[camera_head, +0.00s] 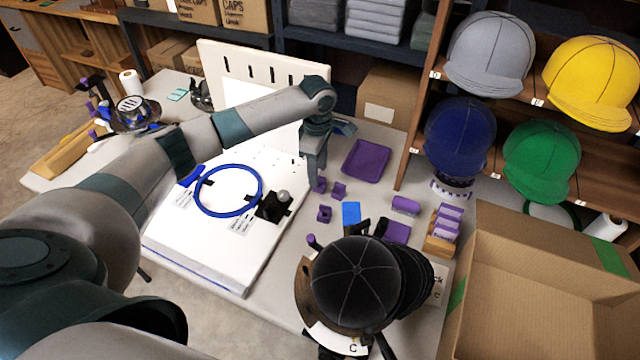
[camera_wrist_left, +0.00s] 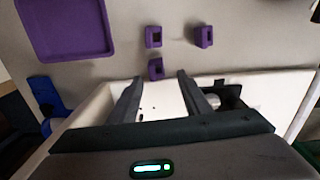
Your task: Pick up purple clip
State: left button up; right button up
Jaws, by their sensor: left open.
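Several small purple things lie on the light table. Three are purple clips: one right by my left fingertips (camera_head: 319,187), one to its right (camera_head: 340,191) and one nearer the front (camera_head: 325,214). In the left wrist view they show as the nearest clip (camera_wrist_left: 156,69), the upper left clip (camera_wrist_left: 153,37) and the upper right clip (camera_wrist_left: 204,37). My left gripper (camera_head: 314,178) points down, open and empty. In the left wrist view its fingertips (camera_wrist_left: 160,76) straddle the line to the nearest clip, which appears just beyond them. Contact cannot be told. My right gripper is out of view.
A purple tray (camera_head: 384,161) lies behind the clips. A white board (camera_head: 195,240) with a blue hoop (camera_head: 258,205) is at left. A blue block (camera_head: 351,213), a purple roll (camera_head: 405,205) and a black cap (camera_head: 355,280) stand at front right. An open carton (camera_head: 540,310) is further right.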

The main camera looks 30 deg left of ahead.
aim_at(321, 180)
pick_arm(q)
jog(key=shift+f, duration=0.1)
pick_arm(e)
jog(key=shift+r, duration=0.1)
pick_arm(q)
jog(key=shift+w+d+f, duration=0.15)
jog(key=shift+f, duration=0.4)
jog(key=f, duration=0.3)
jog(key=shift+w+d+p, duration=0.15)
jog(key=shift+w+p, duration=0.05)
jog(key=shift+p, duration=0.2)
jog(key=shift+f, duration=0.45)
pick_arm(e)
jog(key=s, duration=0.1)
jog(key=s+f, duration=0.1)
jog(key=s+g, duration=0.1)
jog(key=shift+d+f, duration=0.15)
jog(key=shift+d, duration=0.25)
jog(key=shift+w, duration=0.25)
pick_arm(q)
grip_shut()
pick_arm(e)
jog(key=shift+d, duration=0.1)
